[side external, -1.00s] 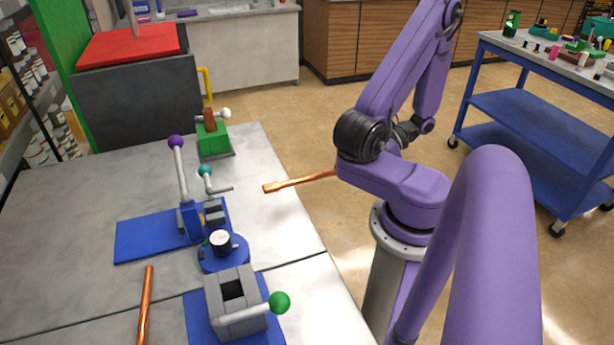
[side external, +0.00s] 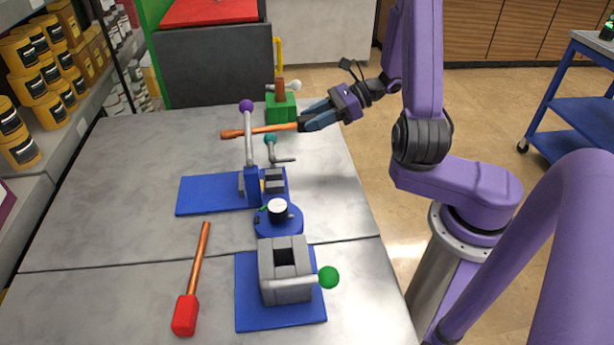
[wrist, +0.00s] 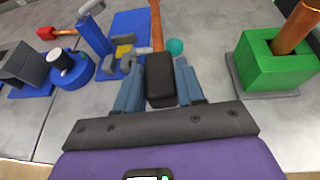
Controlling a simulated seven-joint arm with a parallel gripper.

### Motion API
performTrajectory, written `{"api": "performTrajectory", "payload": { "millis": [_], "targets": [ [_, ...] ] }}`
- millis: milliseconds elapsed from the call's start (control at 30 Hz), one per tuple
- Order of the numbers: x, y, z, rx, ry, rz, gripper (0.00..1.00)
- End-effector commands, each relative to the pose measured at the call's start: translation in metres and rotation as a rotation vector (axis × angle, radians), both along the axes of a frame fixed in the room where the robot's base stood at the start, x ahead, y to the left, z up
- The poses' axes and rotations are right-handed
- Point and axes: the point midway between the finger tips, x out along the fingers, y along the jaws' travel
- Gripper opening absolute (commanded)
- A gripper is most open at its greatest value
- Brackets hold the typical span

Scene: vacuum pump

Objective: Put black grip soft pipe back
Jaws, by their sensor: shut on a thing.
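My gripper (side external: 306,121) reaches over the table from the right. It is shut on the black grip (wrist: 160,80) of a copper pipe (side external: 258,131); the grip sits between both blue fingers in the wrist view (wrist: 159,90). The pipe points left, roughly level, and crosses in front of the purple-knobbed lever in the side view. In the wrist view the pipe (wrist: 157,22) points away from my gripper. The green block (side external: 283,108) with a short, thick copper piece (side external: 280,86) upright in it stands just behind the pipe; it is at right in the wrist view (wrist: 270,68).
A blue clamp with a purple-knobbed lever (side external: 247,107), a teal-knobbed handle (side external: 270,139), a round blue base (side external: 282,224) and a grey vise (side external: 287,262) stand on the table. A copper pipe with a red grip (side external: 186,314) lies at front left. The left table area is bare.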

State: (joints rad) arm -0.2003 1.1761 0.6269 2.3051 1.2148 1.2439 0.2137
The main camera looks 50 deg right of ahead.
Motion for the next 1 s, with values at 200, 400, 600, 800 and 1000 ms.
{"api": "performTrajectory", "payload": {
  "millis": [200, 400, 600, 800, 1000],
  "targets": [
    [0.016, 0.052, -0.006, 0.000, -0.001, 0.066, 0.00],
    [0.019, 0.058, -0.007, 0.000, -0.001, 0.052, 0.00],
    [0.022, 0.037, -0.007, -0.001, -0.001, -0.090, 0.00],
    [0.021, 0.010, -0.007, -0.002, -0.001, -0.256, 0.00],
    [0.019, -0.007, -0.007, -0.002, -0.001, -0.357, 0.00]
  ]
}}
